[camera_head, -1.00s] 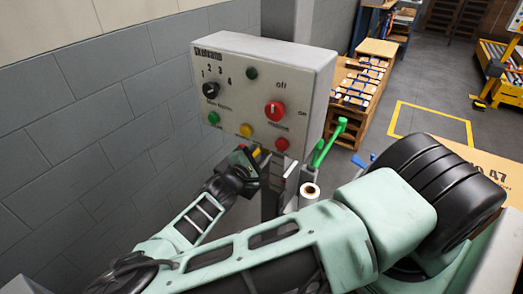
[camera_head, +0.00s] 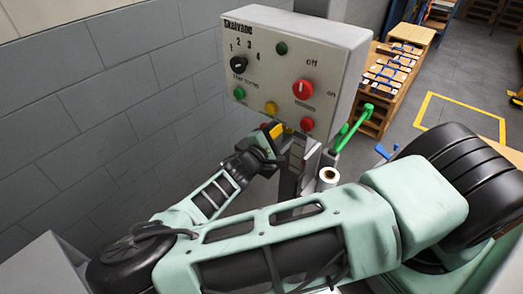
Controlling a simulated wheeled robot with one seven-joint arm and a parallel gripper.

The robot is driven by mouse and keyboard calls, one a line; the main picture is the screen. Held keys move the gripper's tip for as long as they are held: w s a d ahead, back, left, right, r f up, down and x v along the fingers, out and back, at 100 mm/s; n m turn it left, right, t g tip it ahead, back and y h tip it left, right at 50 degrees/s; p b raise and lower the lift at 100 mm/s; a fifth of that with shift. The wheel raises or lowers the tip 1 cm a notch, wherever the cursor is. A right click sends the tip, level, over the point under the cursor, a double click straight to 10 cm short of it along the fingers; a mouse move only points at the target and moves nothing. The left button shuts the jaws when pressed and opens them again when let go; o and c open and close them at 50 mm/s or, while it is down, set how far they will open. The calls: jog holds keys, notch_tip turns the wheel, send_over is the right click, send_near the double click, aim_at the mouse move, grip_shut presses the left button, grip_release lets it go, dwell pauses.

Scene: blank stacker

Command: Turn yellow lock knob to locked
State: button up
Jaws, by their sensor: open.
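The grey control box (camera_head: 345,65) stands on a post in front of the wall. Its front has a round yellow control (camera_head: 271,108) at the bottom, between a green button (camera_head: 239,93) and a red one (camera_head: 307,123). I cannot tell from here whether the yellow control is a knob or a button, or its setting. My gripper (camera_head: 278,134) is open just below the box's lower edge, under the yellow control. A yellow-orange patch (camera_head: 276,130) shows at the gripper's tip; I cannot tell what it belongs to. The fingertips are small and partly hidden, and contact is unclear.
The box also carries a black selector (camera_head: 238,64), a red off/on switch (camera_head: 303,89) and a dark green button (camera_head: 282,48). A green lever (camera_head: 352,127) and a white roll (camera_head: 328,176) are right of the post. A wooden rack (camera_head: 388,75) stands behind. The grey wall is close on the left.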

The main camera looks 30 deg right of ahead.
jog(key=b+v, duration=0.3)
jog(key=v, duration=1.3)
jog(key=s+a+f+m+g+y, duration=0.2)
jog(key=s+m+g+y, duration=0.1)
jog(key=s+g+y, duration=0.7)
jog(key=s+a+r+t+y, duration=0.2)
jog(key=s+r+y, duration=0.1)
jog(key=r, duration=0.5)
jog(key=s+a+r+t+y, duration=0.1)
jog(key=s+a+r+y, duration=0.2)
jog(key=r, duration=0.6)
jog(key=shift+s+a+t+y, duration=0.25)
jog(key=shift+s+t+y, duration=0.15)
jog(key=shift+s+y, duration=0.55)
jog(key=shift+s+f, duration=0.1)
